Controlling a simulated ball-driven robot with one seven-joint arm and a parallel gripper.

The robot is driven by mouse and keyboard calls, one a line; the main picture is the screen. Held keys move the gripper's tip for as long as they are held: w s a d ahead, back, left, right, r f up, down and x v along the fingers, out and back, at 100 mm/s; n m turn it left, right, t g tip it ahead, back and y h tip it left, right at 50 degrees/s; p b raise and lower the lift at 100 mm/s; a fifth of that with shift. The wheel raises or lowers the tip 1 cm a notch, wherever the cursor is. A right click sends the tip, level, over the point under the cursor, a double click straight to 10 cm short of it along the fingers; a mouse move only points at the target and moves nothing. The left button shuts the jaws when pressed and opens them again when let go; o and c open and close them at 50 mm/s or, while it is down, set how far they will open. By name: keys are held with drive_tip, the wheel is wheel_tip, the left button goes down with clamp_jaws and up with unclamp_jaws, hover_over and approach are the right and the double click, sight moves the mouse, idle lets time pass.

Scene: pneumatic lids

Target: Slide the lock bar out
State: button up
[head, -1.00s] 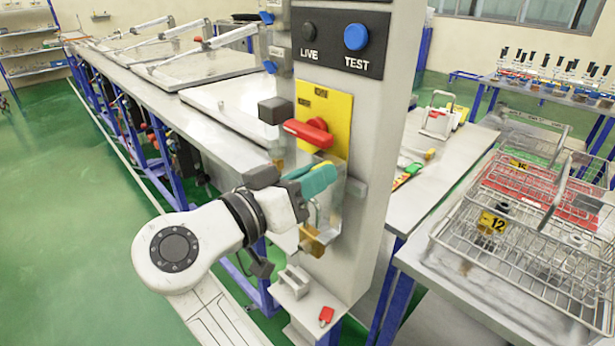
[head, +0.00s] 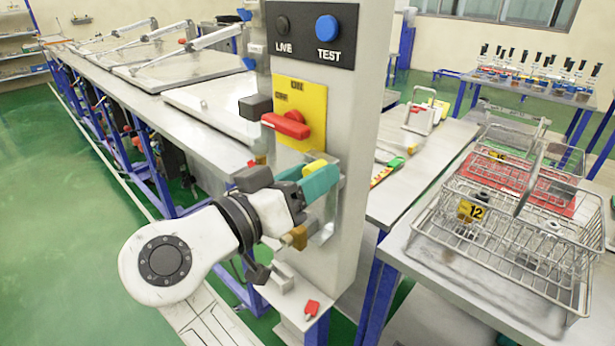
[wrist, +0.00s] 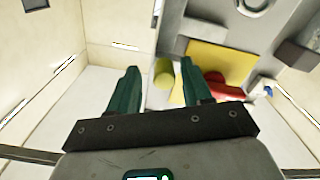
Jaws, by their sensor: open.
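My gripper (head: 322,178), with teal fingers, is at the front of the grey column (head: 345,110), below the red rotary handle (head: 286,125) on its yellow plate (head: 302,98). In the wrist view the fingers (wrist: 160,70) are apart. A yellow rounded piece (wrist: 164,73) shows in the gap between them; it also shows above the fingers in the head view (head: 314,168). I cannot tell whether a finger touches it, or whether it belongs to the lock bar. A brass-coloured block (head: 297,238) is just below the gripper. The lock bar itself is not clearly made out.
A dark square block (head: 255,106) juts out left of the red handle. A small red padlock-like piece (head: 312,308) lies on the ledge below. A wire basket (head: 500,240) stands on the right table. Green floor is open at the left.

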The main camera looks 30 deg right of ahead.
drive_tip(key=b+v, duration=0.2)
drive_tip(key=v, duration=0.9)
drive_tip(key=shift+d, duration=0.1)
drive_tip(key=s+d+f+n+g+y, duration=0.1)
drive_tip(key=d+f+n+y, duration=0.15)
drive_tip(key=d+f, duration=0.5)
drive_tip(key=s+d+f+n+y, duration=0.1)
drive_tip(key=d+f+n+y, duration=0.2)
drive_tip(key=f, duration=0.7)
drive_tip(key=s+d+f+n+g+y, duration=0.1)
drive_tip(key=d+f+y, duration=0.1)
drive_tip(key=d+f, duration=0.6)
drive_tip(key=s+d+f+n+g+y, duration=0.15)
drive_tip(key=s+f+y, duration=0.35)
drive_tip(key=s+f, duration=0.6)
drive_tip(key=s+a+f+n+g+y, duration=0.1)
drive_tip(key=s+f+y, duration=0.3)
drive_tip(key=s, duration=0.5)
wheel_tip(320, 180, down, 2)
drive_tip(key=shift+s+a+f+n, duration=0.1)
drive_tip(key=shift+s+a+n, duration=0.2)
drive_tip(key=shift+a, duration=0.3)
drive_tip(key=shift+y, duration=0.25)
